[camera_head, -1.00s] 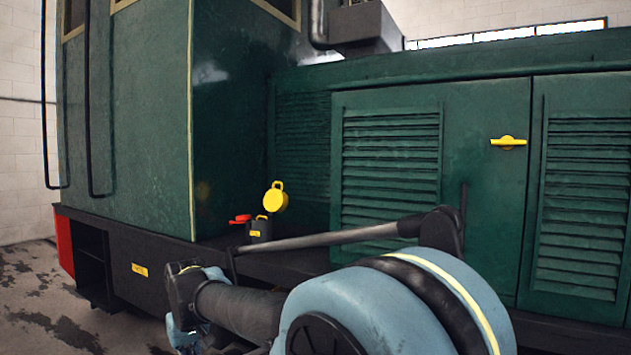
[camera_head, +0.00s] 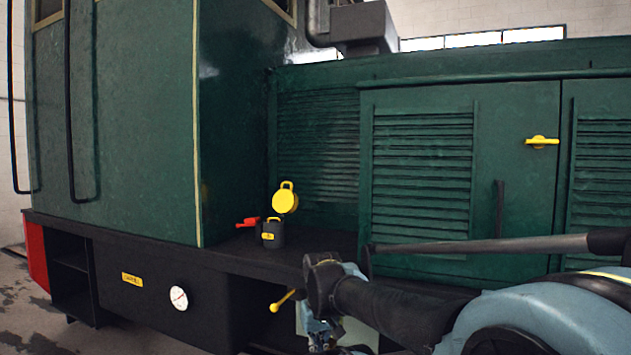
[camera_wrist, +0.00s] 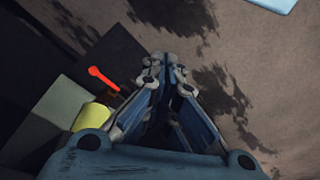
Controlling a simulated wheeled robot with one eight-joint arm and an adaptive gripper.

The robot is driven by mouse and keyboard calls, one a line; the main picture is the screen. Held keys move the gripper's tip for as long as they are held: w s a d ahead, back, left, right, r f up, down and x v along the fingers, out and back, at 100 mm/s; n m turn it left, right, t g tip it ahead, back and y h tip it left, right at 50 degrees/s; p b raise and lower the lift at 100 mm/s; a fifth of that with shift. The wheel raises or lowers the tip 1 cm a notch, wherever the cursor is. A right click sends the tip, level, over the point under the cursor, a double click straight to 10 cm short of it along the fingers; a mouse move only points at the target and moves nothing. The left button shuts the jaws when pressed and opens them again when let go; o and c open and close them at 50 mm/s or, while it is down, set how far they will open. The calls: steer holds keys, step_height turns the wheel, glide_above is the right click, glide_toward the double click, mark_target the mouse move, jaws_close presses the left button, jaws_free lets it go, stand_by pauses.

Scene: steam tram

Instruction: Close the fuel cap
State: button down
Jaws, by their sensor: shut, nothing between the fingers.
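The fuel cap (camera_head: 285,201) is a round yellow lid with a loop handle. It stands tilted up, open, above the dark filler neck (camera_head: 273,237), which has a yellow label. The neck stands on the black running board (camera_head: 225,252) beside the green cab. My gripper (camera_head: 322,336) is low in the head view, below and to the right of the neck, partly hidden by my arm. In the wrist view my gripper (camera_wrist: 166,66) is shut and empty, with stained floor beyond it. A yellow piece (camera_wrist: 92,117) shows left of it; I cannot tell whether it is the cap.
A red handle (camera_head: 247,222) lies left of the neck, and a red lever (camera_wrist: 102,77) shows in the wrist view. A yellow-knobbed lever (camera_head: 283,300) and a white gauge (camera_head: 179,298) are below the board. The louvred green door (camera_head: 425,170) stands behind my arm.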

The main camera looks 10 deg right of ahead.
steer(key=shift+d, duration=0.35)
steer(key=w+d+r+m, duration=0.1)
steer(key=w+r+m, duration=0.1)
steer(key=w+r, duration=1.35)
steer(key=w+d+r+m, duration=0.2)
steer(key=w+r, duration=1)
steer(key=r, duration=0.7)
steer(key=w+r+m, duration=0.1)
steer(key=w+r, duration=0.4)
steer(key=w, duration=0.5)
steer(key=w+d+r+m+h, duration=0.1)
steer(key=w+r, duration=0.4)
steer(key=w, duration=0.4)
steer(key=w+r+m, duration=0.2)
steer(key=w+r, duration=0.3)
steer(key=w, duration=0.5)
step_height(320, 180, down, 10)
steer(key=s, duration=0.1)
steer(key=shift+s+a+r, duration=0.2)
steer(key=shift+s+a, duration=0.1)
steer(key=shift+a, duration=0.1)
